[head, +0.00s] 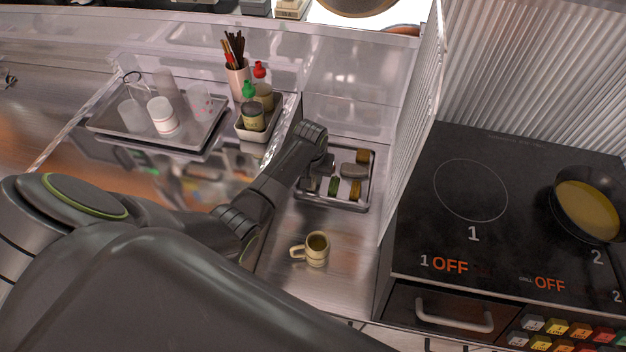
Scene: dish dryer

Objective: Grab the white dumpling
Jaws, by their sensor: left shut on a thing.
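My left gripper (318,169) reaches in from the left, its tip over the left part of a shallow dark-rimmed tray (348,208). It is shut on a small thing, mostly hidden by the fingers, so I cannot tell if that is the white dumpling. In the tray lie a grey oblong piece (354,170), a dark green piece (333,186) and brown-yellow pieces (355,190). No clearly white dumpling shows in the tray. My right gripper is not in view.
A beige mug (317,248) stands on the counter in front of the tray. A ribbed clear partition (408,125) separates the tray from the black stove (470,235) with a pan (585,205). Sauce bottles (262,90) and a tray of cups (190,143) stand behind to the left.

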